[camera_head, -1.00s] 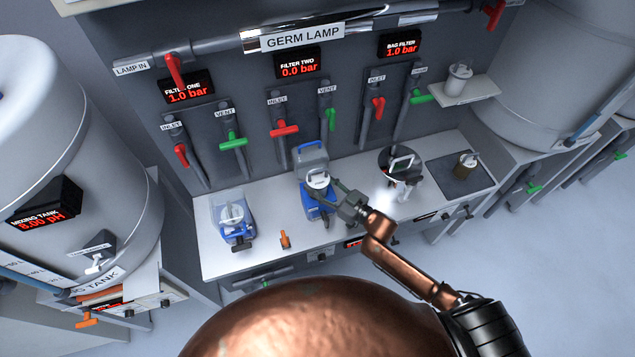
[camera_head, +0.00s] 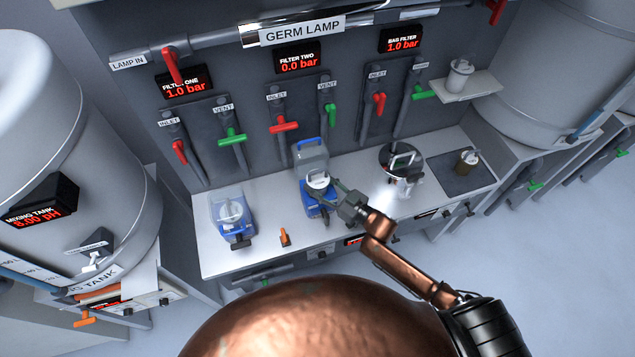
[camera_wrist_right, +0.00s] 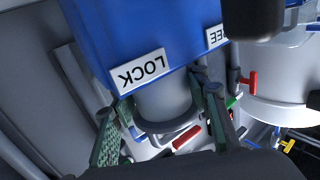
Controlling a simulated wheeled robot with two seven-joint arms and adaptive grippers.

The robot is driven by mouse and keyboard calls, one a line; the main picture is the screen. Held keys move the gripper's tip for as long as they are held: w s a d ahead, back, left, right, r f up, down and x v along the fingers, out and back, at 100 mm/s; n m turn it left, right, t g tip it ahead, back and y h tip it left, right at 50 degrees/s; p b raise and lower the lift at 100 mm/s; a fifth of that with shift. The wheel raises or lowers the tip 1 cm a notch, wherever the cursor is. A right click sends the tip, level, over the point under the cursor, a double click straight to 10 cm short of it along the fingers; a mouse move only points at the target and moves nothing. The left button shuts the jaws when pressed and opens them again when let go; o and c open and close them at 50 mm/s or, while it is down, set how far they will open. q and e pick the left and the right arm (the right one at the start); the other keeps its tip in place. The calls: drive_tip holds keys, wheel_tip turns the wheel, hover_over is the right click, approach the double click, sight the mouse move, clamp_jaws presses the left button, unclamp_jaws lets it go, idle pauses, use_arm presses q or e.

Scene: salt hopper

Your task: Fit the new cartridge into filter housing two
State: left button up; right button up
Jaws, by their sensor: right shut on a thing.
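Filter housing two (camera_head: 309,207) is the blue unit at the middle of the bench, with its clear, blue-handled top (camera_head: 311,153) standing up behind. A white cartridge (camera_head: 317,182) with a loop handle is at the housing's mouth. How deep it sits cannot be told. My right gripper (camera_head: 337,188) reaches it from the right and is shut on the cartridge. In the right wrist view, the fingers flank the white cartridge (camera_wrist_right: 162,103) and its dark handle, close under the blue housing face (camera_wrist_right: 130,35) marked LOCK. My left gripper is not in view.
Filter one (camera_head: 232,217) stands left, with a small orange item (camera_head: 285,237) between. The steel bag filter (camera_head: 402,168) is close right of my gripper. A brownish cartridge (camera_head: 467,162) stands on a dark mat; another white one (camera_head: 459,77) is on the shelf (camera_head: 482,88).

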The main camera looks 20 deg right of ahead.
drive_tip(key=shift+f+b, duration=0.75)
drive_tip(key=shift+f, duration=0.5)
